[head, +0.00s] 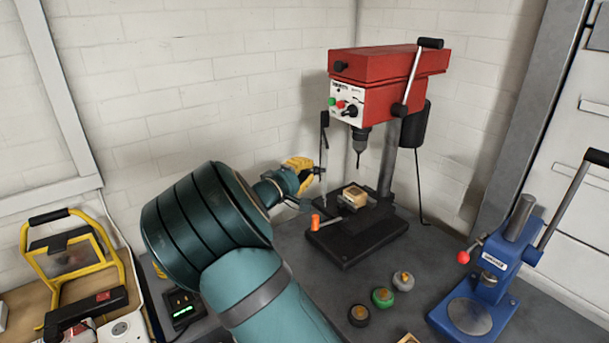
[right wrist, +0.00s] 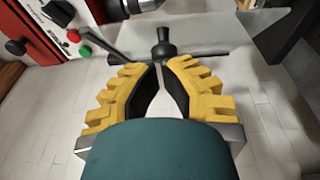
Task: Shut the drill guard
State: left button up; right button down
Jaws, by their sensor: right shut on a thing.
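A red drill press (head: 385,80) stands against the white wall, its drill bit (head: 358,158) over a small wooden block (head: 355,196) in a black vise. The clear drill guard (right wrist: 215,42) spans the top of the right wrist view and has a black knob (right wrist: 163,44). In the head view the guard (head: 324,135) shows nearly edge-on, upright at the left of the press, not across its front. My right gripper (head: 312,172) has yellow padded fingers, which in the right wrist view (right wrist: 163,68) are shut on the guard's knob. My left gripper is out of view.
A blue press (head: 472,290) with a red-knobbed lever stands at the right. Several small round pieces (head: 382,297) lie on the grey bench before the drill. A yellow-framed lamp (head: 72,255) and a green-lit charger stand at the left. An orange handle (head: 316,222) sticks out from the vise.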

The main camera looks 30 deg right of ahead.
aim_at(326, 172)
jog(key=s+d+b, duration=0.2)
jog(key=shift+s+d+f+t+b, duration=0.1)
jog(key=shift+f+t+b, duration=0.1)
jog(key=shift+t+b, duration=0.1)
jog(key=shift+s+d+b, duration=0.55)
jog(key=shift+d+b, duration=0.3)
jog(key=shift+d, duration=0.05)
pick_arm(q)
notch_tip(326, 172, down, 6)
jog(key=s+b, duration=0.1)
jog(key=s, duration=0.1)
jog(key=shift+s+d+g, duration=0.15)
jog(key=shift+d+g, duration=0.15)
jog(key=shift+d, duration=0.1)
pick_arm(e)
jog(key=shift+s+d+r, duration=0.2)
jog(key=shift+s+d, duration=0.2)
jog(key=shift+d, duration=0.4)
